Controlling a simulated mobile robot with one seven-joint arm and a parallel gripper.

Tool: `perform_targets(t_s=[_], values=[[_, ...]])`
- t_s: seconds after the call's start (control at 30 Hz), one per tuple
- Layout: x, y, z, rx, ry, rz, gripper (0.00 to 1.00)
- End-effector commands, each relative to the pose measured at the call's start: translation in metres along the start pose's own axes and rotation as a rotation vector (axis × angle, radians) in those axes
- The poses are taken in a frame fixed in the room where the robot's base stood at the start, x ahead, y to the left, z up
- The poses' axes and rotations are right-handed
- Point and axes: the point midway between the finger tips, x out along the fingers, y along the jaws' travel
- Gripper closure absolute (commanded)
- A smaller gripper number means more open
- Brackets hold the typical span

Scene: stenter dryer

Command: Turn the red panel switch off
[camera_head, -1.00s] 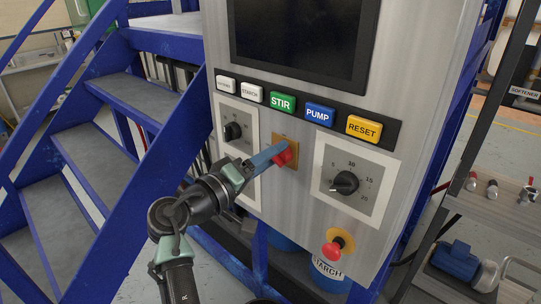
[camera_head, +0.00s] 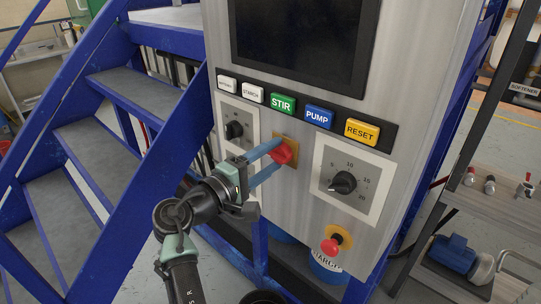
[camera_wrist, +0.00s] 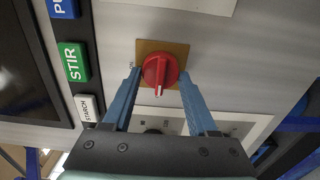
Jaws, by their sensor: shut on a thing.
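The red panel switch (camera_head: 283,153) is a round knob on a small yellow-brown plate (camera_head: 291,142) on the grey control panel. In the wrist view the red knob (camera_wrist: 160,71) has a white pointer line facing my gripper, and a small label reading ON sits at the left edge of its plate. My gripper (camera_head: 278,155) reaches the switch from the left, one blue finger above it and one below in the head view. In the wrist view the fingertips (camera_wrist: 160,76) lie on both sides of the knob, shut on it.
Above the switch is a row of buttons, including green STIR (camera_head: 283,103), blue PUMP (camera_head: 319,116) and yellow RESET (camera_head: 362,132). Black dials sit left (camera_head: 234,130) and right (camera_head: 343,182). A red stop button (camera_head: 331,245) is below. Blue stairs (camera_head: 110,150) stand left.

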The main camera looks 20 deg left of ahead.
Motion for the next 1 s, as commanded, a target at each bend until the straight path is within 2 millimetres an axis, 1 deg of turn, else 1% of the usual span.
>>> perform_targets(t_s=[0.37, 0.4, 0.47, 0.5, 0.53, 0.83, 0.93, 1.0], values=[[0.0, 0.0, 0.0, -0.007, 0.0, 0.001, 0.97], [0.0, 0.0, 0.0, -0.007, 0.0, 0.001, 0.34], [0.0, 0.0, 0.0, -0.006, 0.0, 0.001, 0.23], [0.0, 0.0, 0.0, -0.006, 0.0, 0.0, 0.16], [0.0, 0.0, 0.0, -0.005, 0.0, 0.0, 0.12], [-0.001, -0.001, 0.0, -0.004, 0.0, 0.0, 0.12], [-0.007, -0.001, 0.0, -0.003, 0.001, 0.001, 0.12], [-0.015, -0.003, -0.001, -0.003, 0.002, 0.001, 0.12]])
